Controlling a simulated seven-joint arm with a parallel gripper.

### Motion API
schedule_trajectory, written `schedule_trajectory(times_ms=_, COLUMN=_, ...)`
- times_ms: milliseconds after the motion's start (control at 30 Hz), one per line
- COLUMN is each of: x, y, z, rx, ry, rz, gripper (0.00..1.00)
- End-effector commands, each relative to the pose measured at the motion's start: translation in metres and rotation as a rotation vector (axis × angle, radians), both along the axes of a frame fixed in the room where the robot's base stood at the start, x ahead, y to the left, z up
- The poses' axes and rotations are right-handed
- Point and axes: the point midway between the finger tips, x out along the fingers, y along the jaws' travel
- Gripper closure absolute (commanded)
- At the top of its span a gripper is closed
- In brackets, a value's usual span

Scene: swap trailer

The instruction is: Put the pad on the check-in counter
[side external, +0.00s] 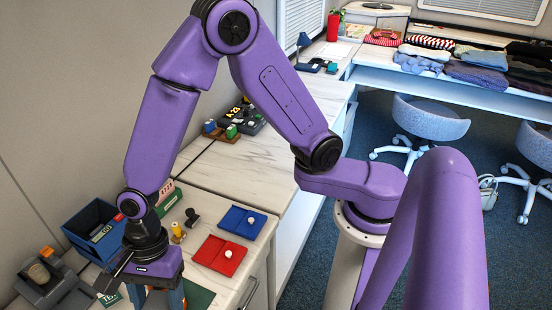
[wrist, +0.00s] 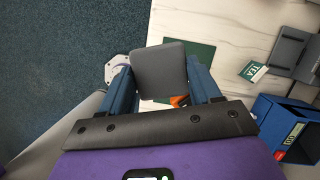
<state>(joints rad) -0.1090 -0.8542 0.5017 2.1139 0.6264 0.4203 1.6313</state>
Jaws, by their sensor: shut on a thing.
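My gripper (wrist: 164,82) is shut on a dark grey, rounded, flat-faced piece (wrist: 160,65) that looks like the pad; it sits between the two blue fingers in the wrist view. In the side external view my gripper (side external: 160,296) points down at the bottom left, and the held piece cannot be made out there. The pale marbled counter (wrist: 235,30) lies beneath and to the right in the wrist view; its top also shows in the side external view (side external: 215,205). I cannot tell the height of the held piece above it.
A green mat (side external: 199,295) lies near my gripper. Red (side external: 220,256) and blue (side external: 242,222) trays, a dark stamp (side external: 192,217), a blue bin (side external: 92,226) and a grey device (side external: 48,280) crowd the counter. Dark blue carpet (wrist: 60,50) lies past its edge.

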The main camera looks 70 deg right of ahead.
Motion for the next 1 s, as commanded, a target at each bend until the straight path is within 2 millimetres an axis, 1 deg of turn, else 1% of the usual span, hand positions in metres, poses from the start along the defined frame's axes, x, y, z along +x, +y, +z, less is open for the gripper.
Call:
schedule_trajectory(times_ms=33, x=0.016, y=-0.009, z=0.008, rx=0.003, ry=-0.004, rz=0.049, gripper=0.66)
schedule_trajectory(times_ms=67, x=0.024, y=-0.015, z=0.013, rx=0.004, ry=-0.003, rz=0.086, gripper=0.66)
schedule_trajectory(times_ms=167, x=0.051, y=-0.041, z=0.029, rx=0.003, ry=-0.005, rz=0.219, gripper=0.66)
schedule_trajectory(times_ms=200, x=0.062, y=-0.054, z=0.036, rx=0.003, ry=-0.006, rz=0.271, gripper=0.66)
schedule_trajectory(times_ms=267, x=0.078, y=-0.076, z=0.046, rx=0.002, ry=-0.005, rz=0.346, gripper=0.66)
schedule_trajectory(times_ms=300, x=0.087, y=-0.091, z=0.052, rx=0.001, ry=-0.005, rz=0.393, gripper=0.66)
schedule_trajectory(times_ms=367, x=0.1, y=-0.114, z=0.061, rx=0.0, ry=-0.005, rz=0.459, gripper=0.66)
schedule_trajectory(times_ms=400, x=0.108, y=-0.13, z=0.067, rx=0.0, ry=-0.004, rz=0.498, gripper=0.66)
schedule_trajectory(times_ms=467, x=0.119, y=-0.154, z=0.076, rx=-0.001, ry=-0.004, rz=0.548, gripper=0.66)
schedule_trajectory(times_ms=500, x=0.125, y=-0.171, z=0.082, rx=-0.001, ry=-0.004, rz=0.581, gripper=0.66)
schedule_trajectory(times_ms=567, x=0.133, y=-0.196, z=0.091, rx=-0.002, ry=-0.004, rz=0.62, gripper=0.66)
schedule_trajectory(times_ms=600, x=0.138, y=-0.213, z=0.096, rx=-0.002, ry=-0.002, rz=0.64, gripper=0.66)
schedule_trajectory(times_ms=633, x=0.141, y=-0.226, z=0.099, rx=-0.002, ry=-0.002, rz=0.65, gripper=0.66)
schedule_trajectory(times_ms=733, x=0.149, y=-0.266, z=0.108, rx=-0.002, ry=0.0, rz=0.656, gripper=0.66)
schedule_trajectory(times_ms=800, x=0.155, y=-0.294, z=0.111, rx=-0.002, ry=0.001, rz=0.62, gripper=0.66)
schedule_trajectory(times_ms=900, x=0.162, y=-0.326, z=0.107, rx=0.0, ry=0.003, rz=0.48, gripper=0.66)
schedule_trajectory(times_ms=967, x=0.166, y=-0.338, z=0.1, rx=0.0, ry=0.004, rz=0.368, gripper=0.66)
schedule_trajectory(times_ms=1000, x=0.169, y=-0.345, z=0.095, rx=0.001, ry=0.005, rz=0.286, gripper=0.66)
